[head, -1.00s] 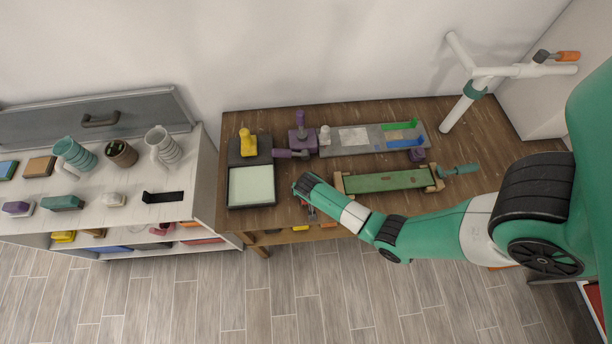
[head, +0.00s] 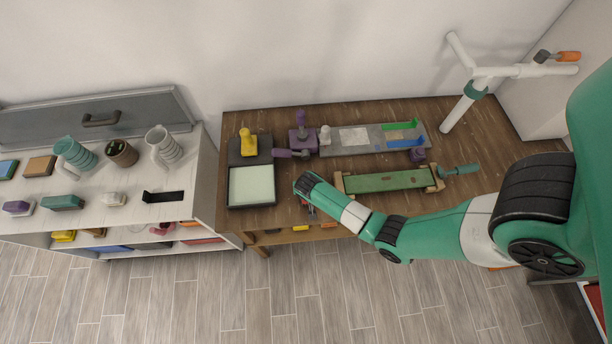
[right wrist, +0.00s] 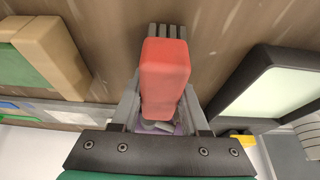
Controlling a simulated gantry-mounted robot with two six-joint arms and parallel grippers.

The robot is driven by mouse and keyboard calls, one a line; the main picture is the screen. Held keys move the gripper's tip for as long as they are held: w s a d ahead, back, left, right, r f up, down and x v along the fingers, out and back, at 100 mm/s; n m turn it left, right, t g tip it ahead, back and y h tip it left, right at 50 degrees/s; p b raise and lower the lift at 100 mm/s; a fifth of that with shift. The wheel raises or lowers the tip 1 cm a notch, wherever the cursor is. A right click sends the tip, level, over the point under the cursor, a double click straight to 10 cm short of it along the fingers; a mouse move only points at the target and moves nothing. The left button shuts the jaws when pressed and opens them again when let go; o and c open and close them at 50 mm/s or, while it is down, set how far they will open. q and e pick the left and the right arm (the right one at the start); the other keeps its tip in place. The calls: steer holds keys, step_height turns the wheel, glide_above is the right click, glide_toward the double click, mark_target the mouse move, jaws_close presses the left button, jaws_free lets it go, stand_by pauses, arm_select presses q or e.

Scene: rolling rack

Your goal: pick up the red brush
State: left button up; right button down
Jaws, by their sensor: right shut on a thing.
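The red brush shows in the right wrist view as a red block (right wrist: 164,72) with grey bristles (right wrist: 167,31) at its far end. The fingers of my right gripper (right wrist: 163,108) are on both sides of the red block and shut on it. In the head view my right gripper (head: 309,209) is low over the front edge of the wooden table, and only a small bit of red shows there. My wrist hides most of the brush. I cannot tell whether the brush touches the tabletop. My left gripper is not in view.
A black-framed tray with a pale pad (head: 230,187) lies left of my right gripper. A green board with wooden ends (head: 388,181) lies to its right. Purple tools (head: 303,140) and a grey plate (head: 372,137) stand behind. A white shelf (head: 95,215) is at the left.

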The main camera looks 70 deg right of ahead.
steer(key=shift+r, duration=0.5)
steer(key=s+a+r, duration=0.9)
steer(key=s+r, duration=0.1)
steer(key=r, duration=0.1)
steer(key=shift+s+a+r, duration=0.15)
steer(key=shift+a+r, duration=0.15)
